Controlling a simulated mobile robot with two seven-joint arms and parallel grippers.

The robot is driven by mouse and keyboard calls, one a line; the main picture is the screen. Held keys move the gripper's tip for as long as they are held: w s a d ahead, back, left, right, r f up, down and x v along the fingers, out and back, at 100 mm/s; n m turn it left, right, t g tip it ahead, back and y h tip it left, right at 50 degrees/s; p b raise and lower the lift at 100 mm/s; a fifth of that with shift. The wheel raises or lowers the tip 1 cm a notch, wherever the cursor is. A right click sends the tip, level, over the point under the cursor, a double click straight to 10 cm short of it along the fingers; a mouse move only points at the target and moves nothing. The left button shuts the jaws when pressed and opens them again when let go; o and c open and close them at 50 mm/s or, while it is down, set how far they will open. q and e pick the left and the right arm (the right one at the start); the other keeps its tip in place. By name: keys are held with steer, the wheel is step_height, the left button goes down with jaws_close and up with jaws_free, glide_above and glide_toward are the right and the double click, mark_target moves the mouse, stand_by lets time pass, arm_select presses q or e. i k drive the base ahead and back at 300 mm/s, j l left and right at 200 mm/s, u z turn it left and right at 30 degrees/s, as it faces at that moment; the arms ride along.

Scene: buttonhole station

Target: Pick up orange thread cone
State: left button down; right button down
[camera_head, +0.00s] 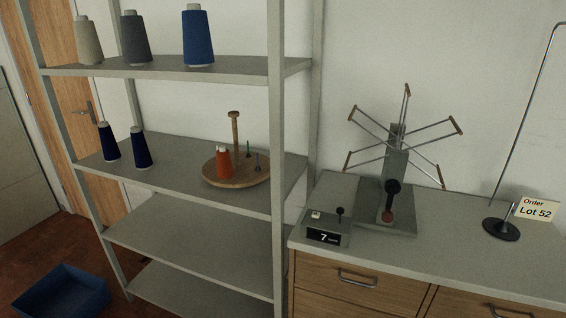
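The orange thread cone (224,164) stands upright on a round wooden stand (247,178) on the middle shelf. The stand has a taller wooden post behind the cone and thin coloured pegs to the right of it. Neither of my grippers shows in the head view.
The grey shelf unit (190,180) has a front upright (277,150) right of the stand. Two dark blue cones (141,150) stand left on the same shelf; grey and blue cones (198,38) stand above. A cabinet with a winder (398,170) is at right. A blue bin (62,290) sits on the floor.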

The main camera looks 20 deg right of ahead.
mark_target(224, 165)
steer(key=i+j+z, duration=0.1)
steer(key=z, duration=0.3)
steer(key=i+j+z, duration=0.1)
steer(key=z, duration=0.3)
steer(key=j+z, duration=0.15)
steer(key=z, duration=0.25)
steer(key=i+j+z, duration=0.1)
steer(key=j+z, duration=0.15)
steer(key=j, duration=0.2)
steer(key=i+j+z, duration=0.2)
steer(key=j, duration=0.25)
steer(key=j+z, duration=0.25)
steer(key=j, duration=0.65)
steer(key=j+z, duration=0.1)
steer(key=j, duration=2.45)
